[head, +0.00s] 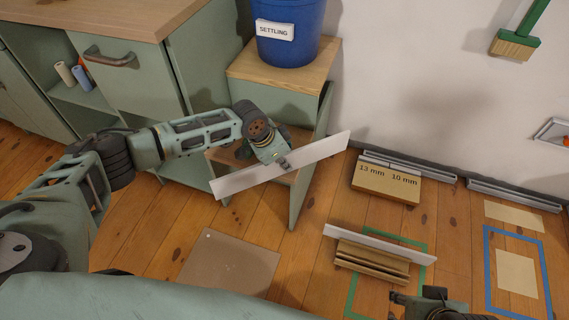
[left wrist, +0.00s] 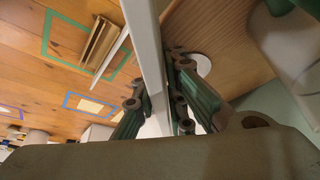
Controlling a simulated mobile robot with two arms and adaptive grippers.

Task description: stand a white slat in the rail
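My left gripper (head: 283,163) is shut on a long white slat (head: 236,182) and holds it in the air, tilted up to the right, in front of the low cabinet. In the left wrist view the slat (left wrist: 147,45) runs between the two fingers (left wrist: 160,105). A brown grooved rail (head: 372,262) lies on the floor inside a green tape outline; it also shows in the left wrist view (left wrist: 97,45). A second white slat (head: 380,245) stands along the rail's far side; whether it sits in a groove is unclear. My right gripper (head: 430,297) shows partly at the bottom edge, its fingers unclear.
A cardboard block marked 13 mm and 10 mm (head: 386,184) lies near the wall beside grey strips (head: 410,166). A blue bucket (head: 287,35) stands on the low cabinet (head: 316,115). A brown board (head: 228,264) lies on the floor. Blue tape (head: 546,270) outlines a spot at right.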

